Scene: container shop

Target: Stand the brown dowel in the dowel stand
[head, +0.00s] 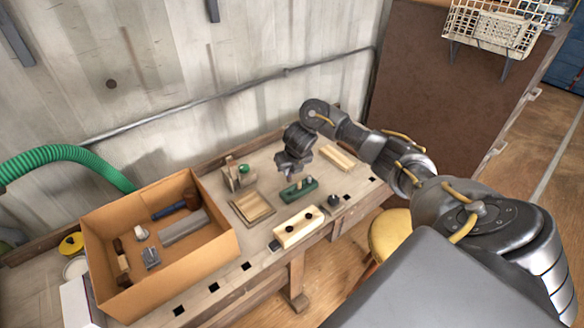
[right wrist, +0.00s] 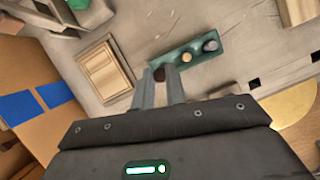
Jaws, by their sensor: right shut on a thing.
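The dowel stand is a small green block (head: 300,190) on the workbench. It also shows in the right wrist view (right wrist: 178,58), with a dark peg (right wrist: 187,58) and a grey one (right wrist: 210,46) standing in it. My right gripper (head: 296,172) is above the stand's left part, pointing down, shut on the brown dowel (head: 298,179). The dowel's dark end shows at the fingertips in the right wrist view (right wrist: 159,74), near the stand's end. I cannot tell whether its lower end is in a hole. My left gripper is in neither view.
A cardboard box (head: 206,262) with tools stands at the left of the bench. A wooden tray (head: 252,208) lies left of the stand, a pale wooden block (head: 297,229) in front, and light planks (head: 338,158) behind right. A wooden holder (head: 232,175) stands behind left.

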